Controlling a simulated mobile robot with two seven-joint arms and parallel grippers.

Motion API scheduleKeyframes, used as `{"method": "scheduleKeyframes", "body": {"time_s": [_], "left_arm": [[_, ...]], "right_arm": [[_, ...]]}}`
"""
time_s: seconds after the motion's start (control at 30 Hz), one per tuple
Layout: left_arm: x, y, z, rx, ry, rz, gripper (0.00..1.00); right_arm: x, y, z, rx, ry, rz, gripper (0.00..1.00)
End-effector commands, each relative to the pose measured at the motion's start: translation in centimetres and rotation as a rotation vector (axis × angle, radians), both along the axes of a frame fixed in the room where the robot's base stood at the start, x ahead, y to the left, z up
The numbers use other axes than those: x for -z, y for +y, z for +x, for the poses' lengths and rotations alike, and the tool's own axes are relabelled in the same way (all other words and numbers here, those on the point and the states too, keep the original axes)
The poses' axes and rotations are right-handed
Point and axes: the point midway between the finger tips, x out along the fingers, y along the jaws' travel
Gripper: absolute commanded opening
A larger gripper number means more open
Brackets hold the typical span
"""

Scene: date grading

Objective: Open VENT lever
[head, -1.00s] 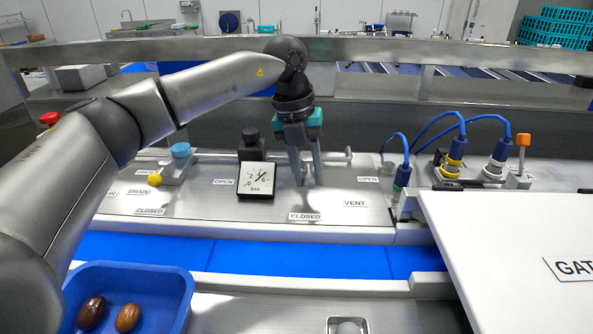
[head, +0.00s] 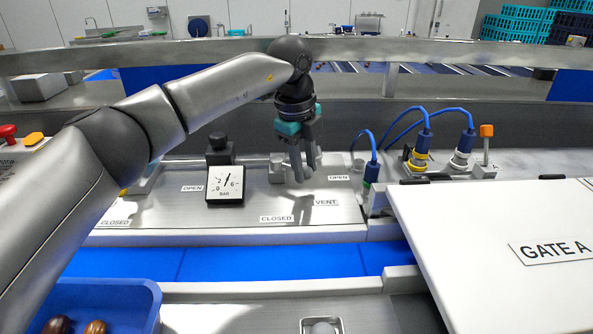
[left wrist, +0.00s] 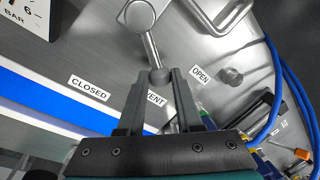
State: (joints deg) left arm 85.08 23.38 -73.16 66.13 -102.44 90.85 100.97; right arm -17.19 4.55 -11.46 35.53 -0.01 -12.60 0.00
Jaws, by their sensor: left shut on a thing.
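The VENT lever shows in the left wrist view as a metal rod (left wrist: 150,48) running from a round pivot to a small ball end. My left gripper (left wrist: 158,78) is shut on the ball end, which sits between the fingertips. In the head view the left gripper (head: 301,178) points down over the steel panel, and its fingers hide most of the lever. The VENT label (head: 326,203) lies to the right of the fingertips, the CLOSED label (head: 277,219) below them and the OPEN label (head: 339,178) to the right. My right gripper is not in view.
A square pressure gauge (head: 225,184) stands left of the gripper. Blue cables with plugs (head: 372,170) rise to the right. A white GATE A panel (head: 470,225) fills the lower right. A blue tray (head: 148,296) with dates is at the lower left.

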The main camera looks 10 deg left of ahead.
Motion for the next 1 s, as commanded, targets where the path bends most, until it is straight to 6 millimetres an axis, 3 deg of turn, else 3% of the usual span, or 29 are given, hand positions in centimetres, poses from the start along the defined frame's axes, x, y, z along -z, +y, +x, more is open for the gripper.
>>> {"method": "scheduleKeyframes", "body": {"time_s": [0.5, 1.0], "left_arm": [[-0.2, -0.5, 3.0, -0.432, -0.005, 0.0, 0.0], [-0.2, -0.3, 4.1, -0.589, -0.006, -0.002, 0.0]], "right_arm": [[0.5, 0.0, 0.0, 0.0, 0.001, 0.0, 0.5], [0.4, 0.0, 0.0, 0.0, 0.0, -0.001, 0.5]]}}
